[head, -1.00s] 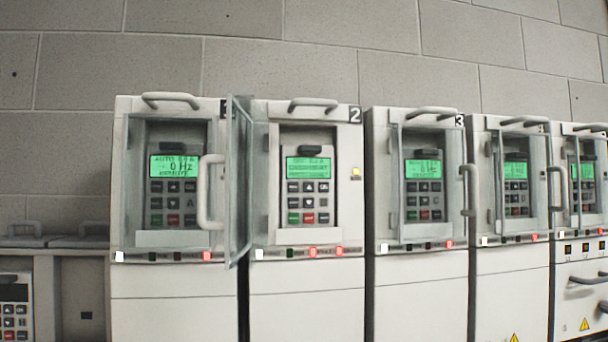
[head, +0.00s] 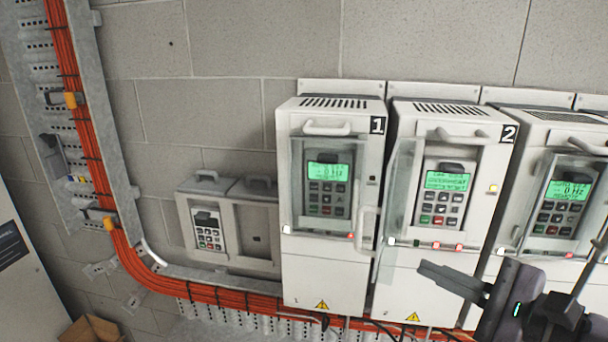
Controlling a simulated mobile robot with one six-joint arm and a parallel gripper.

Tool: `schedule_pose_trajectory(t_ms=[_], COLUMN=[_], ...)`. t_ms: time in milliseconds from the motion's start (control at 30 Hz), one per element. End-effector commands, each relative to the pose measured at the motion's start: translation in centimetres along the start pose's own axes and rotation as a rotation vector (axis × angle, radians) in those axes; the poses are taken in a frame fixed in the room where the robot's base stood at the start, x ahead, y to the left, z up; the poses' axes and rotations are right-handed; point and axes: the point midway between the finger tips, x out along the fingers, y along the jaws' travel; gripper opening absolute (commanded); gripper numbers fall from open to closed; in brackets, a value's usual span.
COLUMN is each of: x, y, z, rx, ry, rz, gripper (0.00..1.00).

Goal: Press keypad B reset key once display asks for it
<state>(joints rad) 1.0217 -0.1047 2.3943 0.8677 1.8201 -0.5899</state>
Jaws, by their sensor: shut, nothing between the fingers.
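No label B is readable on any keypad. Drive 2 (head: 410,262) has its clear door (head: 398,205) swung open at the left, leaving its keypad (head: 443,198) uncovered. The keypad has a lit green display (head: 448,181) with several text lines too small to read, and rows of keys, including green and red ones at the bottom. Drive 1's keypad (head: 327,189) sits behind a closed clear door and its green display appears to show Hz. My gripper (head: 432,272) is shut and empty at lower right, in front of and below the open keypad, apart from it.
A grey wall box (head: 255,240) at left holds another keypad (head: 208,232) with a dark display. Drive 3 (head: 570,125) stands at right behind its clear door. Orange cables (head: 200,293) run along a tray below. A cardboard box (head: 88,330) is at lower left.

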Motion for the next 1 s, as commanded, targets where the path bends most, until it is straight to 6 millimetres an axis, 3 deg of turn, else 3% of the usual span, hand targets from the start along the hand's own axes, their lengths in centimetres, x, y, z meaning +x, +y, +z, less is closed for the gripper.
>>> schedule_pose_trajectory(t_ms=[33,167,567,1000], x=[-0.6,-1.5,-1.6,2.0], y=[-1.5,-3.1,-3.4,-6.7], z=[0.2,-0.1,-0.3,-3.0], rx=[0.011,0.023,0.025,0.026], ry=[0.003,0.006,0.006,0.004], rz=[-0.031,-0.088,-0.1,-0.097], gripper=[0.0,0.0,0.0,0.0])
